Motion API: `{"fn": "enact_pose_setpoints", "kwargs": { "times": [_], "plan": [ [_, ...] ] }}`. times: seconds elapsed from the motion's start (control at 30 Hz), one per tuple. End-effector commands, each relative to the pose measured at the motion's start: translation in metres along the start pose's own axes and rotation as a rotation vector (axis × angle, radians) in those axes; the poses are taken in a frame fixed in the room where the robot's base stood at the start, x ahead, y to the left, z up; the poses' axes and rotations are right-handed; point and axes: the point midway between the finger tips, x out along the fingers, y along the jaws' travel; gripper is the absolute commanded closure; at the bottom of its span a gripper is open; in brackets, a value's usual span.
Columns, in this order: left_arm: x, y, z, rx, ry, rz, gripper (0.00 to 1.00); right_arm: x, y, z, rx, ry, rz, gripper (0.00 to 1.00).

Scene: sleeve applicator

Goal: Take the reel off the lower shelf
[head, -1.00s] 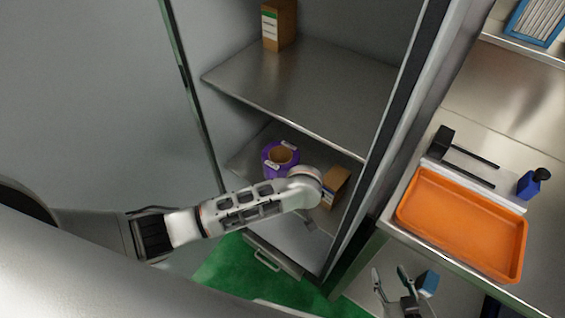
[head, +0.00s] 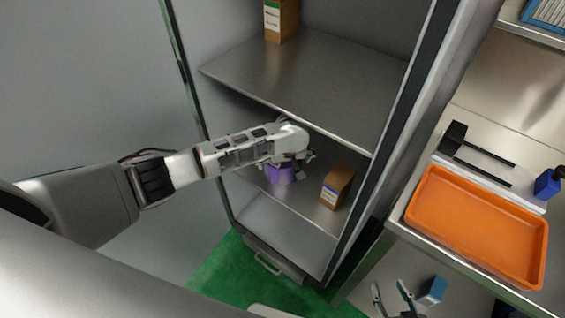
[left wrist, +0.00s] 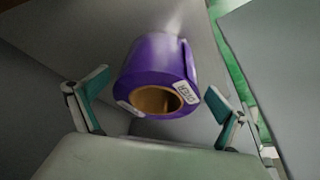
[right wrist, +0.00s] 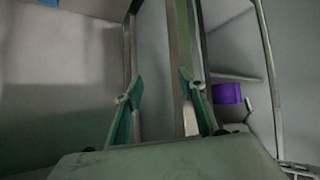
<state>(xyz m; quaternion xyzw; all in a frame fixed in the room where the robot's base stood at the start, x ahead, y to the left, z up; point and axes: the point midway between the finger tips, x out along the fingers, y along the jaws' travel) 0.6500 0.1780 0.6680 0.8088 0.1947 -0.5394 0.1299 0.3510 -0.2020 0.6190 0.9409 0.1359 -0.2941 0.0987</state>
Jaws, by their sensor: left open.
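The purple reel (head: 281,172) stands on the lower shelf (head: 311,207) of the open cabinet, partly hidden by my left gripper in the head view. In the left wrist view the reel (left wrist: 160,72) shows its brown core and white labels, between and beyond the two fingers. My left gripper (left wrist: 160,105) is open, with a finger on each side and a visible gap to the reel. My right gripper (right wrist: 160,85) has its fingers apart with nothing between them, and sits low at the right in the head view (head: 392,292). The reel (right wrist: 226,93) also shows at the right in the right wrist view.
A small brown box (head: 337,187) stands on the lower shelf right of the reel. The upper shelf (head: 310,85) is close above my left gripper and holds another box (head: 281,20). An orange tray (head: 477,226) lies on the bench at the right.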

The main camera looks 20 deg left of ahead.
Motion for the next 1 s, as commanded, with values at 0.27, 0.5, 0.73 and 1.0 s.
{"fn": "enact_pose_setpoints", "kwargs": {
  "times": [0.27,0.5,0.73,1.0],
  "plan": [
    [0.036,-0.002,-0.014,0.000,-0.005,-0.004,0.00,0.011,0.001,0.021,-0.018,-0.015,0.006,0.60],
    [0.039,-0.001,-0.018,-0.001,-0.001,-0.001,0.00,0.013,0.010,0.007,-0.029,0.010,0.021,0.60],
    [0.039,-0.001,-0.018,-0.001,-0.001,0.000,0.29,0.014,0.011,0.005,-0.029,0.013,0.021,0.60],
    [0.037,0.001,-0.020,-0.002,0.003,0.002,0.69,0.014,0.006,0.009,-0.027,0.007,0.014,0.60]
  ]
}}
